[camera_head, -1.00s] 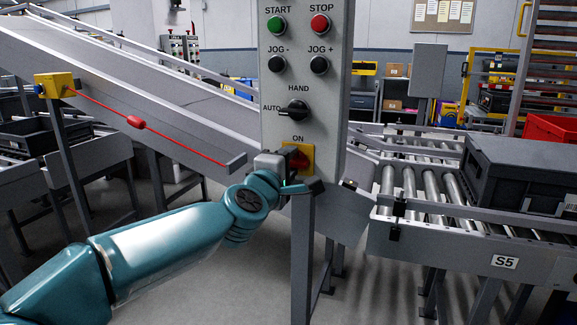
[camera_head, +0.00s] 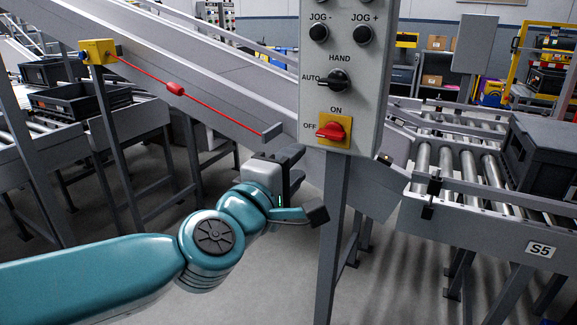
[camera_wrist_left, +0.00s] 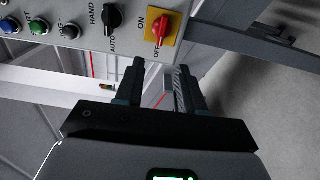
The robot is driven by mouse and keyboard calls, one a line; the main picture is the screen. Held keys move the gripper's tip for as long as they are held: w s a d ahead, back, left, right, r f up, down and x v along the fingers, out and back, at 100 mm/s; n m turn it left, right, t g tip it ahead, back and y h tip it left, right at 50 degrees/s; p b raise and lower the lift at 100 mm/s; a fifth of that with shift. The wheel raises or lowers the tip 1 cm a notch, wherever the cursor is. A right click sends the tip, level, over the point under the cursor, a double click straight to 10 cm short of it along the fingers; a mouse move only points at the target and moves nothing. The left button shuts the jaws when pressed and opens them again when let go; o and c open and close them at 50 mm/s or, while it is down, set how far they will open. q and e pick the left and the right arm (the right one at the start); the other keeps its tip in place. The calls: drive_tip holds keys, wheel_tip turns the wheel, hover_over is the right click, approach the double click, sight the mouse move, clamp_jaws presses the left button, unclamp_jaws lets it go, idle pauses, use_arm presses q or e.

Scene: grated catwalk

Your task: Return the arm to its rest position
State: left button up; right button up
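My left arm comes in from the left in the head view. Its gripper (camera_head: 304,184) is below and left of the red rotary switch (camera_head: 331,131), clear of it. The two dark fingers are apart with nothing between them. In the left wrist view the gripper (camera_wrist_left: 160,78) also shows open, with a gap between it and the switch (camera_wrist_left: 160,28). The red handle lies toward the OFF mark on its yellow plate. My right gripper is not in view.
The grey control panel (camera_head: 371,100) stands on a post (camera_head: 333,235) just right of the gripper. A red pull cord (camera_head: 205,102) runs from a yellow box (camera_head: 97,51) along the sloping conveyor. A roller conveyor (camera_head: 447,165) with a dark crate (camera_head: 545,155) is at right.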

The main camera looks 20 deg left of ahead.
use_arm(q)
drive_tip(key=shift+s, duration=0.75)
drive_tip(key=shift+a+f, duration=0.1)
